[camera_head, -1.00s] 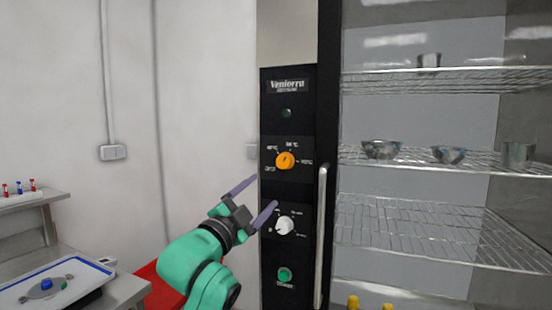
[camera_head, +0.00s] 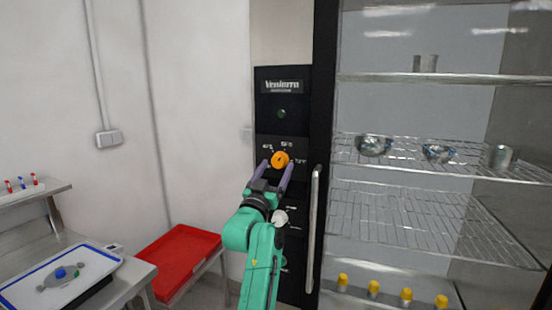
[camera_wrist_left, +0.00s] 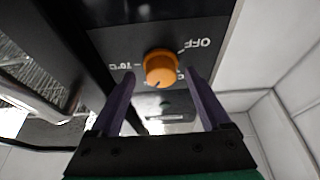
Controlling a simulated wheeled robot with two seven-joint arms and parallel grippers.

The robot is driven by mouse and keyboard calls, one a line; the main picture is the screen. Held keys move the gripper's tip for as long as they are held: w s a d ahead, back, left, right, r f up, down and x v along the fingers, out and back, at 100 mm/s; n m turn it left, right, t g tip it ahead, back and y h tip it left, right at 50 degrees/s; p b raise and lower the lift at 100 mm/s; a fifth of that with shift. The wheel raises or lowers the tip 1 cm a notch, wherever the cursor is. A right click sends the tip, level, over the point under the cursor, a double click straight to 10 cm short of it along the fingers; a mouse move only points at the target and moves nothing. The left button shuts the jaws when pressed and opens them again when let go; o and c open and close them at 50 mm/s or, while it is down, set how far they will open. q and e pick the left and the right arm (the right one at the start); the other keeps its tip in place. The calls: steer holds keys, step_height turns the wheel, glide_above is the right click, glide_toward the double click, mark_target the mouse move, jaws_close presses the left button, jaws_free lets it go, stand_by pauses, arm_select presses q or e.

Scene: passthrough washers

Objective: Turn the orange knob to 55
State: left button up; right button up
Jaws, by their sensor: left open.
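The orange knob (camera_head: 280,159) is on the black control panel (camera_head: 283,100), with white markings around it. In the left wrist view the orange knob (camera_wrist_left: 160,68) lies between and beyond the fingertips, with "OFF" and "70°C" lettering nearby, seen upside down. My left gripper (camera_head: 276,168) is open, its two purple fingers on either side of the knob's lower part in the head view. In the left wrist view my left gripper (camera_wrist_left: 158,75) shows a gap between each finger and the knob. I cannot tell whether the fingertips reach its depth. My right gripper is not in view.
A white knob (camera_head: 280,217) below is partly hidden by my left arm. A vertical door handle (camera_head: 315,235) stands close right of the gripper. Glass-fronted shelves hold metal bowls (camera_head: 373,145). A red tray (camera_head: 180,258) and a side table are at the left.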

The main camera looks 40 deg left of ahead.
arm_select(q)
steer(key=shift+w+a+r, duration=0.1)
steer(key=shift+w+a, duration=0.1)
steer(key=shift+w, duration=0.15)
jaws_close()
steer(key=shift+d+r+n+g+y+p, duration=0.15)
steer(key=shift+n+g+y+p, duration=0.25)
steer(key=shift+n, duration=0.5)
steer(key=shift+n+y, duration=0.5)
steer(key=shift+n, duration=0.5)
jaws_free()
